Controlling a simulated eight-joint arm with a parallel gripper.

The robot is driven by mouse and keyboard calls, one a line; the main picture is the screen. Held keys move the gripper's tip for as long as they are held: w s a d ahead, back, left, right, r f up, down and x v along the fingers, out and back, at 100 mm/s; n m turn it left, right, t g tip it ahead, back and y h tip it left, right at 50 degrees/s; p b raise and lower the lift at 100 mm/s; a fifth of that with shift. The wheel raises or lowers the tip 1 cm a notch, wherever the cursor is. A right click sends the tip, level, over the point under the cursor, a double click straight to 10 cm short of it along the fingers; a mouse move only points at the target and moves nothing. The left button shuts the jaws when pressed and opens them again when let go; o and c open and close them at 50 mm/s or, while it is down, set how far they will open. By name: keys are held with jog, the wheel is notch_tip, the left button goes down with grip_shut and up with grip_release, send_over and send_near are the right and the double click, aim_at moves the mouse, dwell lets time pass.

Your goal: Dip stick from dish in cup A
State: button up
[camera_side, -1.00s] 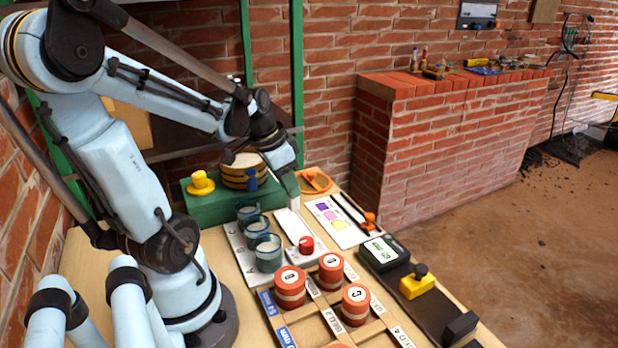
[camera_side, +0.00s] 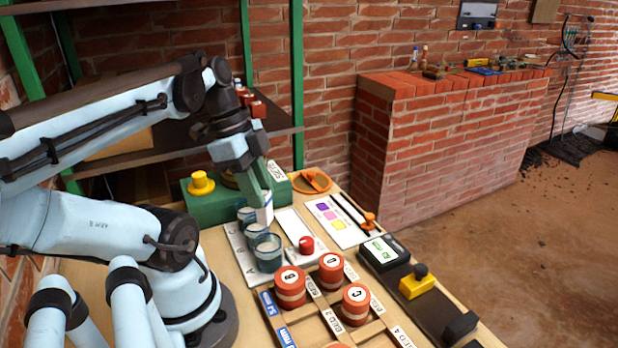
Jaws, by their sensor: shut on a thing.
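My gripper (camera_side: 264,208) points down beside the farthest of three dark teal cups, just to its right in the picture. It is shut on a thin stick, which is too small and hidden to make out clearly. The cups stand in a row on a white lettered strip. Cup A (camera_side: 268,257) is the nearest, beside the letter A. The middle cup (camera_side: 262,238) and the far cup (camera_side: 245,214) stand behind it. The orange dish (camera_side: 326,186) is at the back right, with orange-brown pieces in it. My gripper is left of the dish and apart from it.
A white board with a red knob (camera_side: 306,244) lies right of the cups. A colour card (camera_side: 337,221) is farther right. Several orange numbered weights (camera_side: 290,283) stand in front. A green box with a yellow knob (camera_side: 200,183) is behind.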

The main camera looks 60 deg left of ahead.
jog(key=shift+f, duration=4.55)
jog(key=shift+s, duration=0.1)
jog(key=shift+r, duration=0.1)
jog(key=shift+r, duration=3.5)
